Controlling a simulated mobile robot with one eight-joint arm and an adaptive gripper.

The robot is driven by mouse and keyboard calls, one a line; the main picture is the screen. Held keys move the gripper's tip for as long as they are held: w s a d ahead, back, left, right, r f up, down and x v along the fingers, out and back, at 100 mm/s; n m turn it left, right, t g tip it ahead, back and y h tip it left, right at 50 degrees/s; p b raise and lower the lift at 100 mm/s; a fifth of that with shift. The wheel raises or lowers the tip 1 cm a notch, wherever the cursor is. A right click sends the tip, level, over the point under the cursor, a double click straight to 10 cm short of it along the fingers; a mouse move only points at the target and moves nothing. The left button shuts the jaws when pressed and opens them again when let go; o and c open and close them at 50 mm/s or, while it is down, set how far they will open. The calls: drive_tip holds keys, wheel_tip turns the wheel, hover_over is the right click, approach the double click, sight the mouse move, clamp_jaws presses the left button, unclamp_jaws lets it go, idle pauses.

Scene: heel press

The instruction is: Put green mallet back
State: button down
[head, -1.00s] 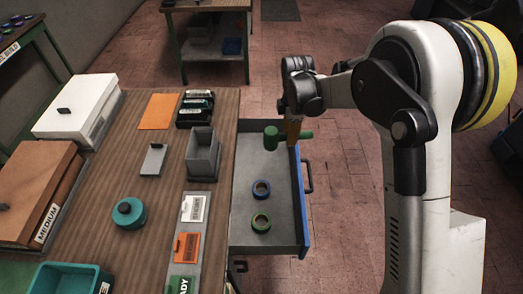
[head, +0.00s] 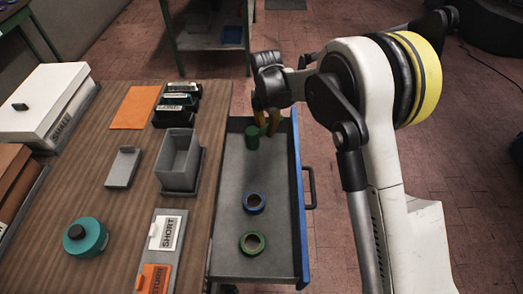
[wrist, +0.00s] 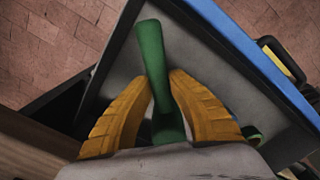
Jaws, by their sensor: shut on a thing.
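The green mallet (head: 252,138) is at the far end of the open drawer (head: 237,190). Its green head shows beside my fingers in the head view, with part of the handle hidden. My gripper (head: 268,125) has yellow-orange fingers shut on the mallet. In the wrist view my gripper (wrist: 162,82) holds the green mallet (wrist: 151,50) between both fingertips, over the grey drawer floor. I cannot tell whether the mallet touches the floor.
A blue ring (head: 254,203) and a green ring (head: 252,243) lie nearer in the drawer. The drawer's blue front (head: 300,220) is on the right. The wooden bench (head: 80,165) on the left holds a grey bin (head: 180,160) and black holders (head: 178,112).

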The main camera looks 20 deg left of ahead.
wheel_tip(320, 180, down, 8)
drive_tip(key=b, duration=0.3)
drive_tip(key=shift+r, duration=0.1)
drive_tip(key=c, duration=1.4)
unclamp_jaws()
